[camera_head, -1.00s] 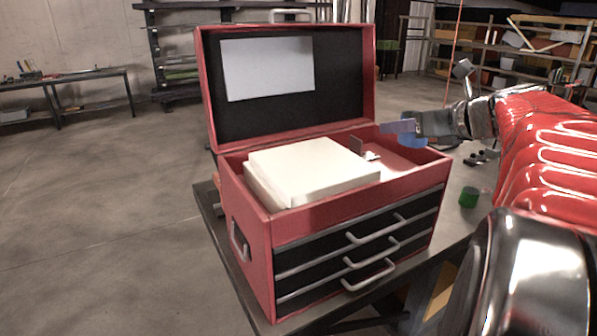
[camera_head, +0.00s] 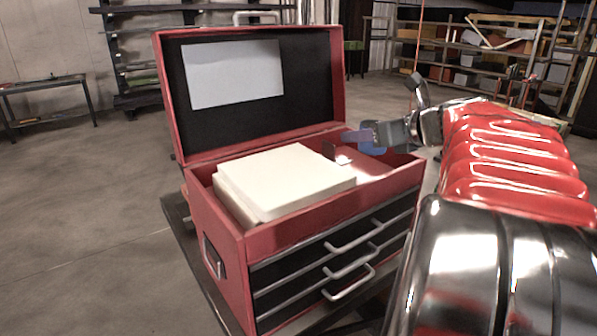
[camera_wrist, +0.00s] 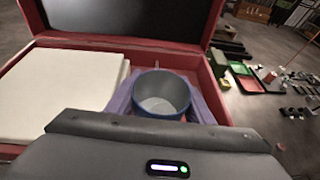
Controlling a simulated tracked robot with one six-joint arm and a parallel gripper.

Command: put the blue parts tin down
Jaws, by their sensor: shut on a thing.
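The blue parts tin (camera_wrist: 161,94) is an open, round, empty-looking cup in the wrist view. My gripper (camera_wrist: 163,88) is shut on it, with a purple finger on each side. In the head view the tin (camera_head: 371,146) shows small and partly hidden behind my gripper (camera_head: 362,137). It is over the right part of the red toolbox (camera_head: 290,222), beside the white block. Whether its base touches the toolbox floor cannot be told.
The toolbox lid (camera_head: 318,90) stands open behind. A white block (camera_head: 285,180) fills the toolbox's left part. Small items and coloured trays (camera_wrist: 243,84) lie right of the toolbox in the wrist view. Shelves (camera_head: 480,50) stand far back.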

